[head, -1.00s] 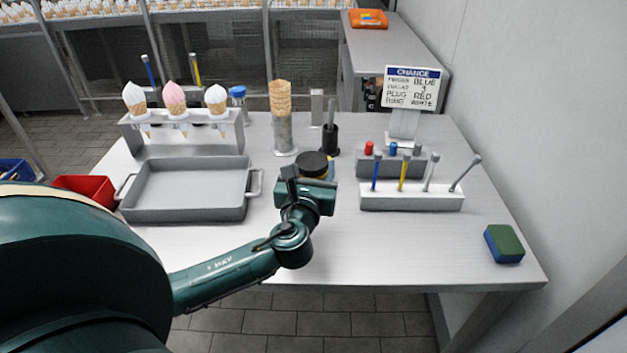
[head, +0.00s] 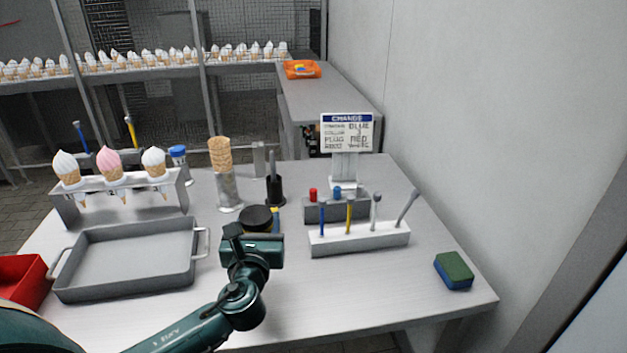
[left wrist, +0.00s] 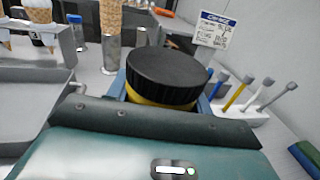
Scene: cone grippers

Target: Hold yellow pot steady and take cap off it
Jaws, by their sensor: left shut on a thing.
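The yellow pot (left wrist: 163,103) stands upright on the table, a narrow yellow band of it showing under its wide black cap (left wrist: 164,74). The cap is on the pot and also shows in the head view (head: 258,218). My left gripper (head: 252,243) is at the near side of the pot and shut on it. Its body hides most of the pot in the head view. Blue parts flank the pot in the left wrist view; I cannot tell if they are fingers or a holder. My right gripper is not in view.
A grey tray (head: 64,290) and a cone rack (head: 72,206) stand left. Behind the pot are a cone stack (head: 221,153) and a black holder (head: 275,190). A white tool rack (head: 360,239) and sponge (head: 454,270) are right. The front right table is clear.

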